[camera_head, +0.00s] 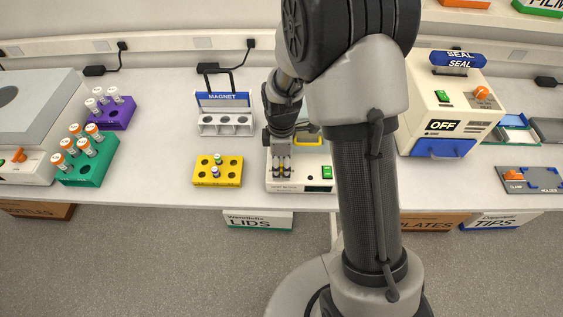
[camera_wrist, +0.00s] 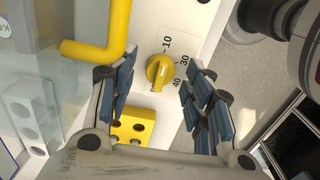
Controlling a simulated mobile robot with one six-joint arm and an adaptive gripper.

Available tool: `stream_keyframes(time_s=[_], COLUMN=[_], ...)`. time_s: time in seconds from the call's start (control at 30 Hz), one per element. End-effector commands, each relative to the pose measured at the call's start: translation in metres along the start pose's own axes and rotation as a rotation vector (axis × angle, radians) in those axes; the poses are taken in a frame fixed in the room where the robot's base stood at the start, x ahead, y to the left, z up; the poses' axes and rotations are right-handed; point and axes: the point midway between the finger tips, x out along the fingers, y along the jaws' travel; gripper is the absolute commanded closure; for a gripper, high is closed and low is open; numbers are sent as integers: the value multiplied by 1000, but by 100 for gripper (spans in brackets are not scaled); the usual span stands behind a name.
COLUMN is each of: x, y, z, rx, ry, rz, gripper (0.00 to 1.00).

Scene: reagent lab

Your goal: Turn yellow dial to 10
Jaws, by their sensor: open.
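The yellow dial (camera_wrist: 160,72) is on a white machine face (camera_wrist: 190,22) in the wrist view. Printed numbers 10, 30 and 40 show around it, with part of another number at its lower edge. Its grip ridge runs from upper right to lower left in the picture; I cannot read its exact setting. My gripper (camera_wrist: 159,80) is open, with one blue-padded finger on each side of the dial and visible gaps to it. In the head view my gripper (camera_head: 281,167) is over the left part of the white machine (camera_head: 312,186), and the dial is hidden.
A yellow handle (camera_wrist: 101,50) stands close to my left finger. A yellow tube rack (camera_head: 230,180) and the magnet rack (camera_head: 226,101) stand to the machine's left. A green switch (camera_head: 326,172) is on its right. The seal machine (camera_head: 440,105) stands further right.

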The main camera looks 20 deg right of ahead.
Motion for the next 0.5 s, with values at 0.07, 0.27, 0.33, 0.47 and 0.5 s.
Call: stream_keyframes(time_s=[0.07,0.27,0.33,0.47,0.5], x=[0,-8,-19,-46,-55], y=[0,1,1,1,1], z=[0,0,0,0,0], rx=[0,0,0,0,0], ry=[0,1,1,2,2], rz=[0,2,4,6,6], gripper=[53,53,53,53,53])
